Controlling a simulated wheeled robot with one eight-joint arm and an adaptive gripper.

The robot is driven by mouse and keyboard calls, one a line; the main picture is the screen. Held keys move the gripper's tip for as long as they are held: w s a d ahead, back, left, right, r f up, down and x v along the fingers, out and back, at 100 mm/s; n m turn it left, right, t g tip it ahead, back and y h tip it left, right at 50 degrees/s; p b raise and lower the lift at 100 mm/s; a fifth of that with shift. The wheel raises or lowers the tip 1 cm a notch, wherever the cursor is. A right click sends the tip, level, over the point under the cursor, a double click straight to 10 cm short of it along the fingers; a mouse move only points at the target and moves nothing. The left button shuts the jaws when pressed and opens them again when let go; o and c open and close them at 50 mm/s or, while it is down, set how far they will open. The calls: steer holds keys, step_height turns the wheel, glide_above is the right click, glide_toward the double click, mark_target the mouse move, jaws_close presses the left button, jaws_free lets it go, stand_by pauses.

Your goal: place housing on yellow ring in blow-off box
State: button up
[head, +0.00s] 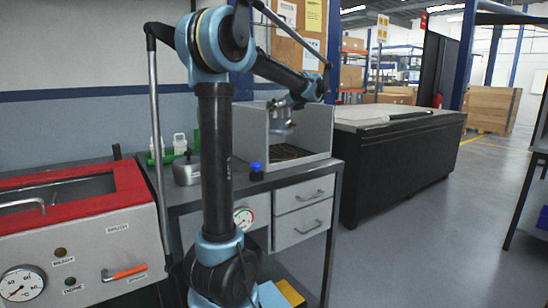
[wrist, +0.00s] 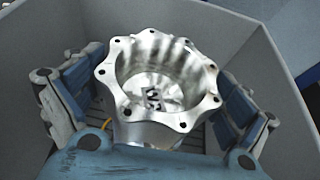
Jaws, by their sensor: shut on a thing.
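A shiny machined housing (wrist: 158,80) with a scalloped flange and a hollow bore is between the two fingers of my gripper (wrist: 160,100) in the wrist view. Both fingers press against its sides. In the head view my gripper (head: 281,118) is over the open grey blow-off box (head: 310,130), and the housing is small and hard to make out there. The box walls surround the housing in the wrist view. I cannot tell whether the housing touches the floor of the box.
The box stands on a grey bench (head: 255,183) with drawers. A blue-capped item (head: 257,171), a metal part (head: 186,172) and white bottles (head: 179,144) are left of it. A red-lidded washer (head: 75,195) stands at left. Open floor lies to the right.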

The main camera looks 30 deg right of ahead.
mark_target(278, 129)
steer(key=shift+w+a, duration=0.15)
steer(key=shift+a, duration=0.1)
steer(key=shift+w+a, duration=0.2)
steer(key=shift+a, duration=0.05)
steer(key=shift+f, duration=5)
steer(key=o, duration=1.6)
steer(key=shift+f, duration=0.1)
steer(key=shift+o, duration=0.6)
steer(key=shift+s, duration=0.2)
steer(key=v, duration=1.2)
